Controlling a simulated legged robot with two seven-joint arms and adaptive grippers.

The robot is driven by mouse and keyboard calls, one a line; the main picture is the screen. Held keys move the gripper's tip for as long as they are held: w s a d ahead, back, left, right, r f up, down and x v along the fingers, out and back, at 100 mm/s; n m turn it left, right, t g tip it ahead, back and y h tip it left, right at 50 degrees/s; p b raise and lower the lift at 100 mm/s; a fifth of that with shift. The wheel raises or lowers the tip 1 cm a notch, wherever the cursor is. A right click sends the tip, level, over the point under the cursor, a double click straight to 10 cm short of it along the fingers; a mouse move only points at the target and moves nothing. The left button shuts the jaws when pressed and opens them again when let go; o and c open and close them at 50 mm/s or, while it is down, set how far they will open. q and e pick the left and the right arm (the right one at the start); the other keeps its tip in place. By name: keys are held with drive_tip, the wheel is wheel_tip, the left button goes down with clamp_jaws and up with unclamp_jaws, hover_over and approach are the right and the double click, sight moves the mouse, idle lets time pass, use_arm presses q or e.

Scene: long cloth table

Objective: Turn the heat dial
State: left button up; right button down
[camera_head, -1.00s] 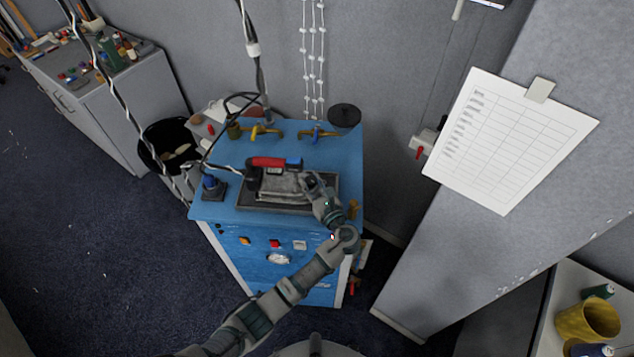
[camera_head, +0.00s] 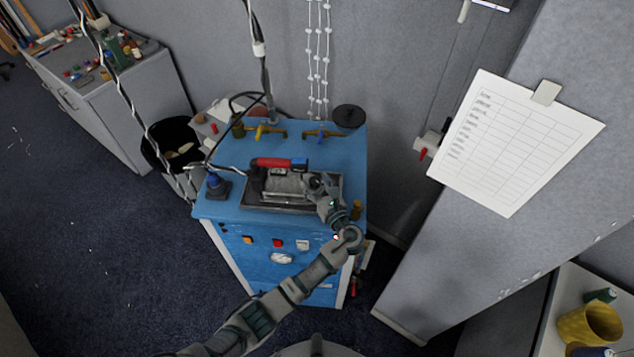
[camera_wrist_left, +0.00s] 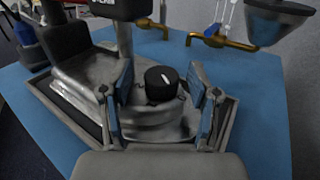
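The heat dial (camera_wrist_left: 161,83) is a round black knob with a white mark, on top of the grey metal iron (camera_wrist_left: 75,85) in the left wrist view. My left gripper (camera_wrist_left: 160,78) is open, with one finger on each side of the dial and visible gaps between. In the head view the left gripper (camera_head: 320,186) is over the iron's right end and hides the dial. My right gripper is not in view.
The iron rests on a dark tray (camera_head: 262,206) on the blue cabinet (camera_head: 230,208). Cables hang above the iron. A partition (camera_head: 450,270) stands close on the right.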

use_arm(q)
drive_tip(key=shift+a, duration=0.1)
drive_tip(key=shift+s+f, duration=0.1)
drive_tip(key=shift+s, duration=0.2)
drive_tip(key=v, duration=1.1)
drive_tip(key=shift+w+d, duration=0.1)
drive_tip(key=shift+d, duration=0.2)
drive_tip(key=shift+s, duration=0.2)
drive_tip(key=shift+a, duration=0.1)
